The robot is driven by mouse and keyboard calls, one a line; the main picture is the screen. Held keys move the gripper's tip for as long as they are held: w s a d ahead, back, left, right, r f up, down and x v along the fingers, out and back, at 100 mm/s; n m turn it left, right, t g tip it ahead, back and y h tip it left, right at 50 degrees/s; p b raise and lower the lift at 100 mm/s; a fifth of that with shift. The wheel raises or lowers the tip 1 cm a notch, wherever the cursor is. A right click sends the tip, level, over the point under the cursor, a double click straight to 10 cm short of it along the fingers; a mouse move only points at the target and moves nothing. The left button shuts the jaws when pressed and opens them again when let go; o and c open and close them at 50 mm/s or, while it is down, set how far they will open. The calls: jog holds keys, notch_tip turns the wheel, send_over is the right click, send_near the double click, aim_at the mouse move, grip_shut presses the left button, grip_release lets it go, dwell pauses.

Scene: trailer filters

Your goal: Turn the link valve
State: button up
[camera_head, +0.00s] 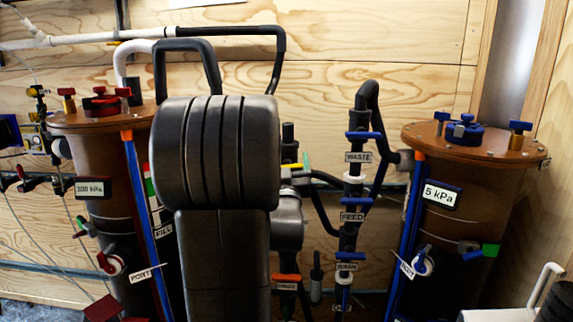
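No label reading "LINK" is legible, so I cannot tell which valve is the link valve. A column of blue-handled valves stands right of centre. Its labels read WASTE, on the top valve (364,135), and FEED, on the valve (356,202) below it; the lower labels are hard to read. An orange-handled valve (286,277) is lower down. My dark arm link fills the centre and hides what is behind it. My gripper is not visible.
A white pipe (90,41) and black hoses (280,65) run above. Wood panelling closes the back. A white tubular object (540,285) is at lower right.

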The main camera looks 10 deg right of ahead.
jog(key=shift+c, duration=1.1)
jog(key=shift+f+b, duration=0.15)
jog(key=shift+b, duration=0.25)
jog(key=shift+f+m+h+b, duration=0.1)
jog(key=shift+m+h+b, duration=0.3)
jog(key=shift+m+b, duration=0.45)
jog(key=shift+r+m+b, duration=0.2)
jog(key=shift+m+b, duration=0.25)
jog(key=shift+b, duration=0.35)
jog(key=o, duration=0.9)
jog(key=shift+o, duration=0.2)
